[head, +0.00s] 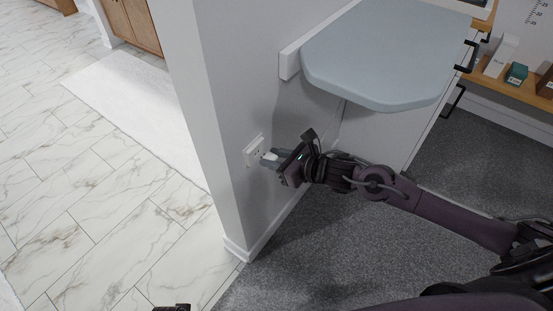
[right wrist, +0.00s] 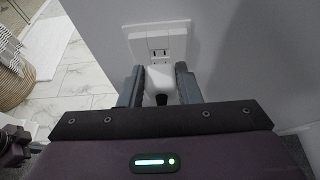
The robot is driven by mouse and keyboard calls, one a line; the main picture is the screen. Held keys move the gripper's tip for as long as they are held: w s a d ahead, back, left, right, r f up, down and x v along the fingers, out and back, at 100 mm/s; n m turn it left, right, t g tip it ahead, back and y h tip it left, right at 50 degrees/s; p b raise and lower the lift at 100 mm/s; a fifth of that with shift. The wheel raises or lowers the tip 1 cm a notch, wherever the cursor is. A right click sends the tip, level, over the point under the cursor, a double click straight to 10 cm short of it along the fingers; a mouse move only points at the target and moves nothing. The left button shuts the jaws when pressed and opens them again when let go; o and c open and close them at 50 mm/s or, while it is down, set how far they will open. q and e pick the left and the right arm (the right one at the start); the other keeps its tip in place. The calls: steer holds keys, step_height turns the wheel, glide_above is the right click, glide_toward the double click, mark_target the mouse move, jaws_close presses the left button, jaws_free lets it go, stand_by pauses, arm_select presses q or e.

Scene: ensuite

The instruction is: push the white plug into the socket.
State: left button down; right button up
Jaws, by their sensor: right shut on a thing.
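The white plug (right wrist: 160,80) sits between the fingers of my right gripper (right wrist: 160,86), and its dark cord end points back at the wrist. In the head view my right gripper (head: 272,158) is at the wall, shut on the plug, close in front of the socket. The socket (right wrist: 159,45) is a white wall plate with slots showing above the plug; it also shows in the head view (head: 254,150).
A grey-blue fold-down shelf (head: 385,50) juts from the wall above my right arm. The wall's corner (head: 232,215) lies left of the socket, with marble tile (head: 90,220) beyond. Grey carpet (head: 330,250) lies below. A wooden shelf (head: 520,82) with small boxes is at the right.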

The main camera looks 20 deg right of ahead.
steer(key=shift+w+a+b, duration=0.65)
steer(key=shift+w+a, duration=0.05)
steer(key=shift+w, duration=0.2)
steer(key=o, duration=1.2)
steer(key=shift+a, duration=0.1)
steer(key=shift+c, duration=0.2)
